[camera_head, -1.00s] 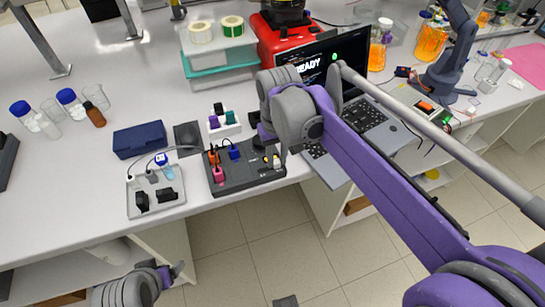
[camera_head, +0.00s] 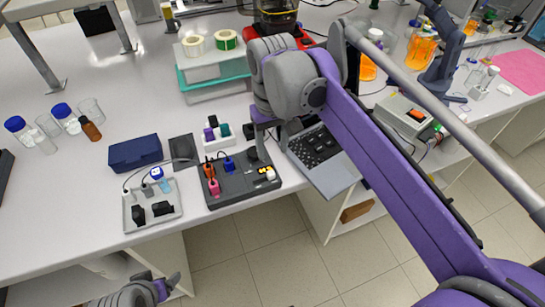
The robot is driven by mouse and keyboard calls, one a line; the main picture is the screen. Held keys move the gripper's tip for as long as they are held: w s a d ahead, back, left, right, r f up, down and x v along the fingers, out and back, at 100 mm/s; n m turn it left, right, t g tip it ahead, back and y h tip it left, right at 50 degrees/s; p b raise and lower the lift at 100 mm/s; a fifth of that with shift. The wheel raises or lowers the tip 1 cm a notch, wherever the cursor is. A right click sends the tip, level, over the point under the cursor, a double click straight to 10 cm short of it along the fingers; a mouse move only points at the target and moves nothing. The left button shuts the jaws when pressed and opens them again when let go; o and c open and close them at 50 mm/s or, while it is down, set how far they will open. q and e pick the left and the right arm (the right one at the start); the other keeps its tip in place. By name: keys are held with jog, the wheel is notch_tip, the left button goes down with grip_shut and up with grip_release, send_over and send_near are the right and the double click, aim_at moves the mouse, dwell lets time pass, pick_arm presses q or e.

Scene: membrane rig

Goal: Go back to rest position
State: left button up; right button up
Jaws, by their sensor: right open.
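My right arm reaches in from the lower right. Its gripper (camera_head: 270,138) is open with its fingers pointing down, over the bench between the dark block and the laptop. It looks empty, and the wrist partly hides the fingers. My left gripper (camera_head: 168,287) shows only in part at the bottom left, in front of and below the bench edge; its opening is unclear. The dark block (camera_head: 240,190) at the bench's front edge holds orange, blue and pink pieces. A grey tray (camera_head: 135,220) with black pieces and a blue-capped vial stands left of it.
A white rack (camera_head: 218,145) and a blue case (camera_head: 135,153) stand behind the block and tray. Capped bottles and glasses stand at the left. Floor shows in front of the bench.

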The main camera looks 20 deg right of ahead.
jog(key=shift+r, duration=1.05)
